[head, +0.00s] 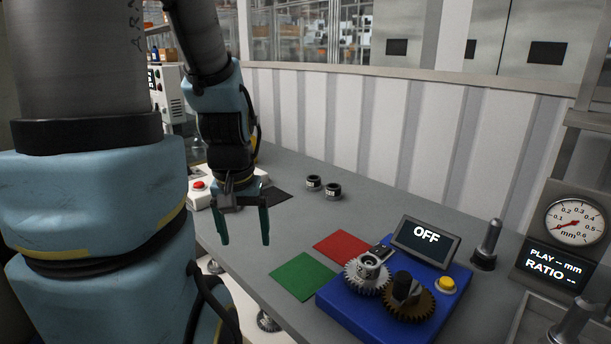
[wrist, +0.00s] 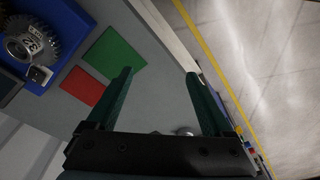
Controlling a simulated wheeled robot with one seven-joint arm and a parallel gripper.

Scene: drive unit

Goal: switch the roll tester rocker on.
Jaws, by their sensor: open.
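The roll tester appears to be the blue base (head: 340,310) at the lower right of the head view. It carries a silver gear (head: 367,276), a brown gear (head: 408,303), a yellow button (head: 446,285) and a tilted display (head: 426,241) reading OFF. Part of the blue base also shows at the top left of the wrist view (wrist: 62,18). My gripper (head: 244,237) is open and empty, pointing down, to the left of the tester and apart from it. Its fingers also show in the wrist view (wrist: 159,74).
Green (head: 303,276) and red (head: 342,247) mats lie between my gripper and the tester. Two black rings (head: 323,187) stand farther back. A white box with a red button (head: 198,185) is behind my gripper. Metal posts (head: 488,245) and a dial gauge (head: 575,221) stand right.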

